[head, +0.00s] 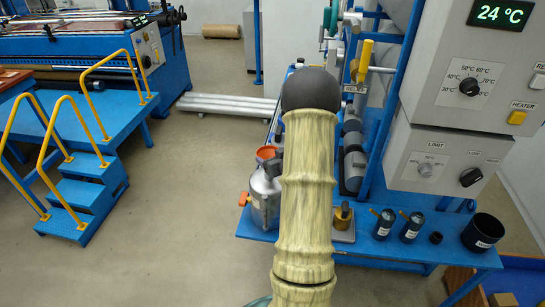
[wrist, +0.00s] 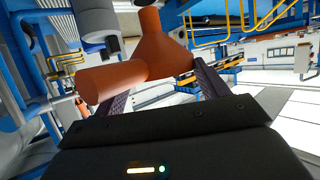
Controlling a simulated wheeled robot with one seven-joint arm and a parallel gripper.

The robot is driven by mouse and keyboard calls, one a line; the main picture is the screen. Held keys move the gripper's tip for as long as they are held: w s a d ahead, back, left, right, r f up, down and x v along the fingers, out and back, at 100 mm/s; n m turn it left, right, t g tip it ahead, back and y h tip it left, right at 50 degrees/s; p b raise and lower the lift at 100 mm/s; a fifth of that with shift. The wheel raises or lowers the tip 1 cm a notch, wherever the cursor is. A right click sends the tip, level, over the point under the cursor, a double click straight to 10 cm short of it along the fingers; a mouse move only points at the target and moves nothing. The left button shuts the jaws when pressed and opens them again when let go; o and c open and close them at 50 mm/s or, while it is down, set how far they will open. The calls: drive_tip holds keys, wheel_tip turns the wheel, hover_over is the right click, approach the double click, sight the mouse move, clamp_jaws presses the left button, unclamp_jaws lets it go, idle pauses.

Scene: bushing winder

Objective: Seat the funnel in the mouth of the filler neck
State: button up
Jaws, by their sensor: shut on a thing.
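An orange funnel (wrist: 165,52) with a thick cylindrical side grip (wrist: 112,78) is in the wrist view. My gripper (wrist: 160,95) is shut on it, with the orange part between its two dark fingers. The funnel's narrow end points to the top of that view. In the head view my arm hides the gripper. An orange piece (head: 267,153) shows just left of my arm, above a metal canister (head: 264,192); I cannot tell whether it is the held funnel. I cannot make out the filler neck's mouth with certainty in either view.
A blue bench (head: 375,247) carries dark cups (head: 411,227), a black pot (head: 482,232) and a brass-coloured part (head: 342,214). A grey control cabinet (head: 450,155) and blue frame stand right. Grey cylinders (wrist: 92,18) are close to the funnel. Floor on the left is clear before blue steps (head: 85,190).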

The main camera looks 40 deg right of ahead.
drive_tip(key=shift+f+b, duration=1.2)
drive_tip(key=shift+f, duration=0.4)
drive_tip(key=shift+f+b, duration=0.3)
drive_tip(key=o, duration=1.1)
drive_tip(key=shift+c, duration=0.2)
drive_tip(key=b+v, duration=0.1)
drive_tip(key=v, duration=1.6)
drive_tip(key=shift+s, duration=0.15)
drive_tip(key=shift+a+r, duration=0.1)
drive_tip(key=shift+r, duration=0.05)
